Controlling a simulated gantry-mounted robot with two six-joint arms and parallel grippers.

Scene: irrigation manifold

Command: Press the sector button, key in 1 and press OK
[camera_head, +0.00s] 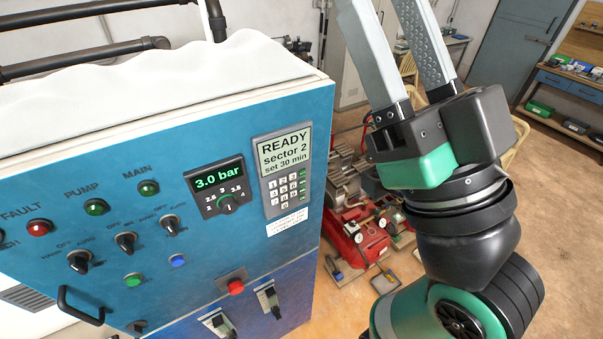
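A blue control cabinet (110,250) fills the left half of the view. At its upper right, a grey controller has a display (283,152) reading "READY / sector 2 / set 30 min". Below the display is a keypad (285,190) of white number keys. A column of green keys (302,187) runs along its right side; their labels are too small to read, so I cannot tell the sector or OK key. My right gripper (391,30) is right of the cabinet, pointing up, fingers apart and empty, tips cut off by the top edge. My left gripper is not in view.
A pressure unit (217,187) reads 3.0 bar, left of the keypad. Lamps, rotary switches, a red button (236,287) and a handle (80,306) stick out from the panel. Red machinery (357,235) stands on the floor behind. Pipes (85,58) run above the cabinet.

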